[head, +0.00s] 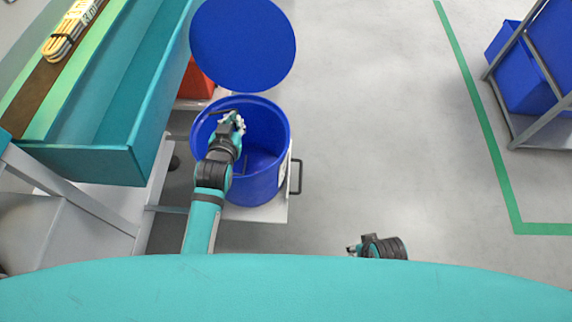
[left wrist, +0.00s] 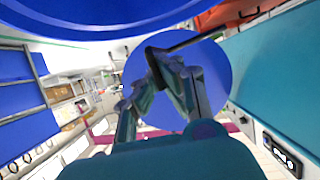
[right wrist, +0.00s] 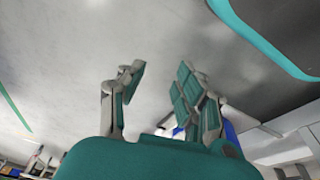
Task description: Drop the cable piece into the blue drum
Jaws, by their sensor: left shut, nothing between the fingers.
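The blue drum (head: 267,181) stands open, with its round blue lid (head: 230,42) raised behind it. My left gripper (head: 236,119) is over the drum's mouth, its fingers shut. A dark, thin, bar-like piece (head: 220,111), which may be the cable piece, shows by the fingertips. It also shows across the fingertips in the left wrist view (left wrist: 197,41). I cannot tell whether it touches them. My right gripper (head: 352,249) is empty, away to the right of the drum; its fingers are apart in the right wrist view (right wrist: 163,80).
The drum stands on a light platform or cart with a dark handle (head: 296,177). A teal trough-like bench (head: 85,163) is at the left, with a coiled beige cable (head: 66,35) on it. A red bin (head: 195,82) is behind the drum. Grey floor (head: 390,130) to the right is clear.

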